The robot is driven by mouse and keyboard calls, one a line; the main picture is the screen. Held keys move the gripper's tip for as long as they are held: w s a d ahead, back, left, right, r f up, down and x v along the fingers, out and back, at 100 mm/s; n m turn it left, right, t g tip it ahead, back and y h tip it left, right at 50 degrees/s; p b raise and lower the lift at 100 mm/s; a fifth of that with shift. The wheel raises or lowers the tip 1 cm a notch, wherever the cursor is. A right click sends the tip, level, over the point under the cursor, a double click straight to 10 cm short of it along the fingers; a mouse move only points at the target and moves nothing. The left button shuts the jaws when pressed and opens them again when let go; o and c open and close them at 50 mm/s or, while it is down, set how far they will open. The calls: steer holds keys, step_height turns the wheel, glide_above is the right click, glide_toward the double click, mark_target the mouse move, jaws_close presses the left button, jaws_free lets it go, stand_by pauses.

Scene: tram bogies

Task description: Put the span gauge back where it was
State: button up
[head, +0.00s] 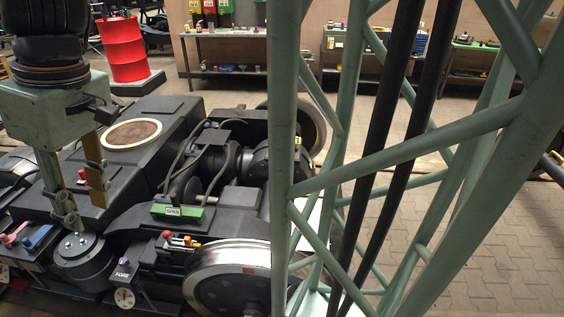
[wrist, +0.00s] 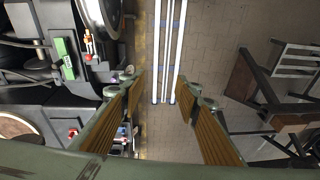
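My gripper (head: 86,212) hangs at the left of the head view, above and in front of the dark bogie (head: 150,105). In the wrist view my gripper (wrist: 163,92) has its two wood-coloured fingers wide apart, with only paving and pale bars seen beyond them. It holds nothing. I cannot make out a part that is clearly the span gauge. A grey round housing (head: 84,262) shows just below the fingers in the head view.
A green-labelled block (head: 178,212), small red and orange levers (head: 180,241) and a wheel (head: 232,285) are on the bogie. Red and blue handles (head: 38,237) lie left. My lattice column blocks the right. A red drum (head: 123,50) and benches (head: 230,72) stand behind. Pale bars (wrist: 164,50) lie on paving.

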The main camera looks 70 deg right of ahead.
steer(key=s+r+t, duration=0.1)
steer(key=s+r, duration=0.2)
steer(key=r, duration=0.2)
steer(key=s+a+m+t+h, duration=0.1)
steer(key=s+a+m, duration=0.1)
steer(key=s, duration=1.4)
steer(key=shift+a, duration=0.7)
